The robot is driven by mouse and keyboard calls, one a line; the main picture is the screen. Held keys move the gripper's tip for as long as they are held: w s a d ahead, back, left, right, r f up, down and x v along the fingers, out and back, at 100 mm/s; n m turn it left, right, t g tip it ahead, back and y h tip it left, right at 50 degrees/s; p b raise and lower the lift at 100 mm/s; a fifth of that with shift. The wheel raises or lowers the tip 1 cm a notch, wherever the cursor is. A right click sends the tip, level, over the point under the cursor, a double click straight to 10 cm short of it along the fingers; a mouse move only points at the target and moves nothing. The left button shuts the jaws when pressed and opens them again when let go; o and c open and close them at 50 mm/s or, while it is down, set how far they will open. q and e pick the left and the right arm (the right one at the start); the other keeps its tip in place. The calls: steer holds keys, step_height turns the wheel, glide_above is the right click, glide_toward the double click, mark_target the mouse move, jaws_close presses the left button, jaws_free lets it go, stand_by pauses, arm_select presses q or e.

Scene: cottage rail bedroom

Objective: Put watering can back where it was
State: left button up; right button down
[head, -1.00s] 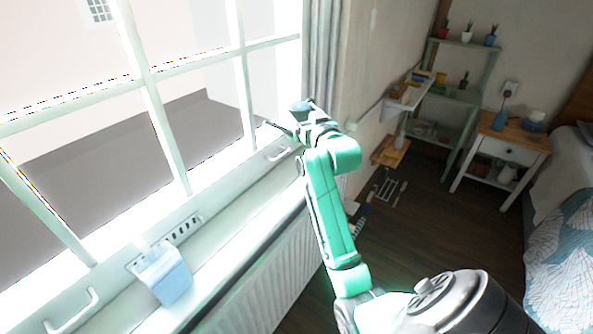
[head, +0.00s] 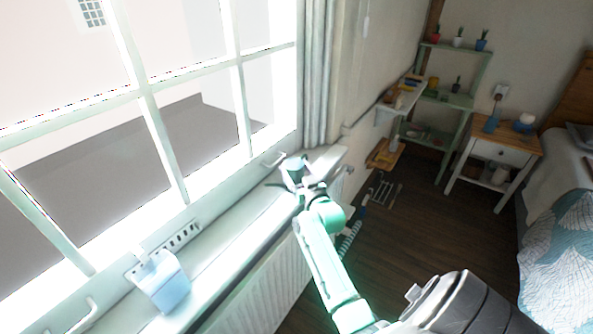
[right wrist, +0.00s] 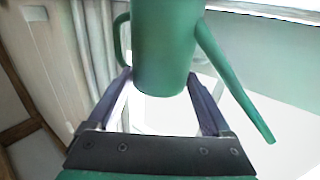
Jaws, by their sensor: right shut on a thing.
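The watering can (right wrist: 165,45) is green, with a handle loop on the left and a long spout pointing down to the right in the right wrist view. My right gripper (right wrist: 165,92) is shut on its body, one finger on each side. In the head view the watering can (head: 294,168) is small and partly hidden by my right gripper (head: 305,187), at the far end of the window sill (head: 235,235). I cannot tell whether the can touches the sill. My left gripper is not in view.
A pale blue container (head: 165,285) stands on the near part of the sill. A radiator (head: 265,290) is below the sill, and a curtain (head: 316,80) hangs behind the can. A green shelf (head: 450,100) and a white bedside table (head: 490,152) stand farther back.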

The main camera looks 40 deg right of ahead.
jaws_free()
steer(key=shift+a, duration=0.1)
steer(key=shift+r, duration=0.1)
steer(key=b+v, duration=0.1)
steer(key=v, duration=1.1)
